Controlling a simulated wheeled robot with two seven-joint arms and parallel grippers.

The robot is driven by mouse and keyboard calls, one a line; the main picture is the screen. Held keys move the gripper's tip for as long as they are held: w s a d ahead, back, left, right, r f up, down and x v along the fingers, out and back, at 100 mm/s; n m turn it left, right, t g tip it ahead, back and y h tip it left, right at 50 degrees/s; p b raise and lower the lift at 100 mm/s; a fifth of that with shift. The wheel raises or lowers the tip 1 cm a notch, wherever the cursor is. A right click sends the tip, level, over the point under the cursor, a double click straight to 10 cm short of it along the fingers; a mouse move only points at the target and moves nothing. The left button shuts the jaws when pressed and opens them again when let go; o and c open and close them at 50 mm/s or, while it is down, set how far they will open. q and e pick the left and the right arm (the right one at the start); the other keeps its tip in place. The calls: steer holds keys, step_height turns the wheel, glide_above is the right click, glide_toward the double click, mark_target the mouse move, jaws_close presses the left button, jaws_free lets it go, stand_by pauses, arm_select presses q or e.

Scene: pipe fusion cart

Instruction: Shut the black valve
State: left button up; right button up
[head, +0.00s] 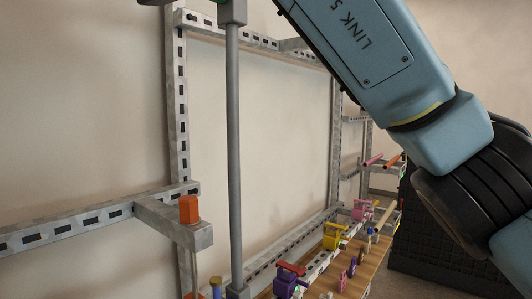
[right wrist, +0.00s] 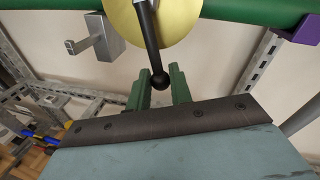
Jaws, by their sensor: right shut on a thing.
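The black valve shows in the right wrist view as a black lever (right wrist: 150,38) with a ball knob at its end, in front of a round brass-coloured disc (right wrist: 152,14) on a green pipe (right wrist: 245,9). The lever hangs down, slightly tilted, with its knob at the fingers. My right gripper (right wrist: 159,82) has green fingers on both sides of the knob and is shut on the lever's knob end. The disc's top is cut off. The black valve and my right gripper do not show in the head view. My left gripper is in neither view.
A grey bracket (right wrist: 95,40) sticks out left of the lever, and a purple block (right wrist: 298,28) is at the right. In the head view, a slotted metal frame (head: 180,110) stands by the wall. Several small coloured valves line a wooden board (head: 355,285); a dark crate (head: 425,240) stands right.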

steer(key=shift+s, duration=0.1)
stand_by(0.3)
steer(key=m+b, duration=0.1)
steer(key=s+a+m+b, duration=0.1)
steer(key=b, duration=0.1)
steer(key=shift+f, duration=0.15)
stand_by(0.3)
steer(key=shift+s+a+m+y+b, duration=0.1)
steer(key=shift+s+m+y+b, duration=0.2)
steer(key=shift+m+b, duration=0.15)
steer(key=o, duration=1.9)
steer(key=shift+w, duration=0.1)
